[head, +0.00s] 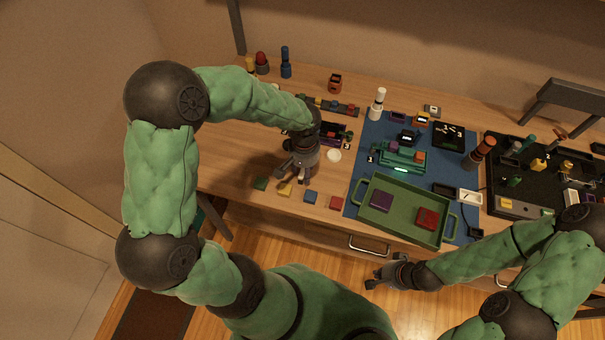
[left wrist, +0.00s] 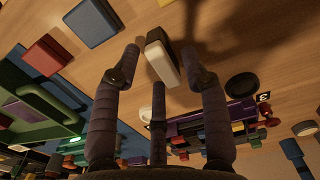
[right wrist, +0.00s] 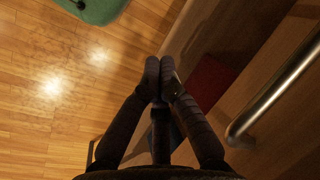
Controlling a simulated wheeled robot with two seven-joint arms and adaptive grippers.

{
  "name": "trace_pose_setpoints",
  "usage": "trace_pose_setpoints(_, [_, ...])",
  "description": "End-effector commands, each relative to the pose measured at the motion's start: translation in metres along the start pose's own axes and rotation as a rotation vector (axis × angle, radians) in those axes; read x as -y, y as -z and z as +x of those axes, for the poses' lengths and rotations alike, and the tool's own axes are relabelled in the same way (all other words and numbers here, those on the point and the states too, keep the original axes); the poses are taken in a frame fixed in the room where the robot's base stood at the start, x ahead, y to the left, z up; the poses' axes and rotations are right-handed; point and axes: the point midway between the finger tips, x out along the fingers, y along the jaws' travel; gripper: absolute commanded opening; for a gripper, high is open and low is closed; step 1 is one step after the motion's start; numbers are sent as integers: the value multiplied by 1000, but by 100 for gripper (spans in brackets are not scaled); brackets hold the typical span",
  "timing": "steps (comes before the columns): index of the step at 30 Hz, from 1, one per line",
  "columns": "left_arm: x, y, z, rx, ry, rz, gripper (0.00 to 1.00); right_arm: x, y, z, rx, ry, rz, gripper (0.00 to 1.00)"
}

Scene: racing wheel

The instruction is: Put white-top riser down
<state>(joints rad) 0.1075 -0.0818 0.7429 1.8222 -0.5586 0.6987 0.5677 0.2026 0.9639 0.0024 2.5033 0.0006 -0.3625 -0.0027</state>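The white-top riser (left wrist: 163,62), a small block with a pale top and dark body, shows in the left wrist view between the fingertips of my left gripper (left wrist: 160,62). The fingers are spread, with a visible gap on the left side of the riser; contact on the right side is unclear. It appears to be at the tabletop. In the head view my left gripper (head: 285,172) is low over the left part of the table and hides the riser. My right gripper (head: 371,281) is empty in front of the table edge; its fingertips meet in the right wrist view (right wrist: 160,75).
A pale disc (head: 334,155) lies right of my left gripper. A green tray (head: 372,225) stands on the blue mat (head: 353,197). A drawer handle (right wrist: 275,100) is beside my right gripper.

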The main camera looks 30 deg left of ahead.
Motion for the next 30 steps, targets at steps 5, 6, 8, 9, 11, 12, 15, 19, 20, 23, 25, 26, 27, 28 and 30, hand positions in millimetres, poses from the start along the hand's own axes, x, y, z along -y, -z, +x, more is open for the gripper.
trace_pose_setpoints(5, [0, 0, 0, 0, 0, 0, 2, 0, 0, 0, 0, 0, 0, 0])
trace_pose_setpoints(6, [0, 0, 0, 0, 0, 0, 2, 0, 0, 0, 0, 0, 0, 0])
trace_pose_setpoints(8, [0, 0, 0, 0, 0, 0, 0, 0, 0, 0, 0, 0, 0, 0])
trace_pose_setpoints(9, [0, 0, 0, 0, 0, 0, 0, 0, 0, 0, 0, 0, 0, 0])
trace_pose_setpoints(11, [0, 0, 0, 0, 0, 0, 0, 0, 0, 0, 0, 0, 0, 0])
trace_pose_setpoints(12, [0, 0, 0, 0, 0, 0, 0, 0, 0, 0, 0, 0, 0, 0])
trace_pose_setpoints(15, [0, 0, -1, 0, 0, 0, 0, 0, 0, 0, 0, 0, 0, 0])
trace_pose_setpoints(19, [0, 0, -8, -1, 0, 0, 0, 1, 0, -2, 0, 0, 0, 0])
trace_pose_setpoints(20, [0, 1, -10, -1, 0, 0, 0, 1, 0, -3, 0, 0, 0, 0])
trace_pose_setpoints(23, [0, 1, -22, -3, 0, 0, 0, 2, 0, -7, 0, 0, 0, 0])
trace_pose_setpoints(25, [0, 1, -32, -3, 0, 0, 0, 4, 0, -10, 0, 0, 0, 0])
trace_pose_setpoints(26, [-1, 0, -36, -4, -1, 0, 0, 4, 0, -11, 0, 0, 0, 0])
trace_pose_setpoints(27, [-3, -6, -42, -3, -1, 2, 0, 5, 0, -13, 0, 0, 0, 0])
trace_pose_setpoints(28, [-4, -9, -46, -3, -1, 2, 0, 5, 0, -14, 0, 0, 0, 0])
trace_pose_setpoints(30, [-6, -19, -58, -3, -1, 3, 0, 6, -1, -18, 0, 0, 0, 0])
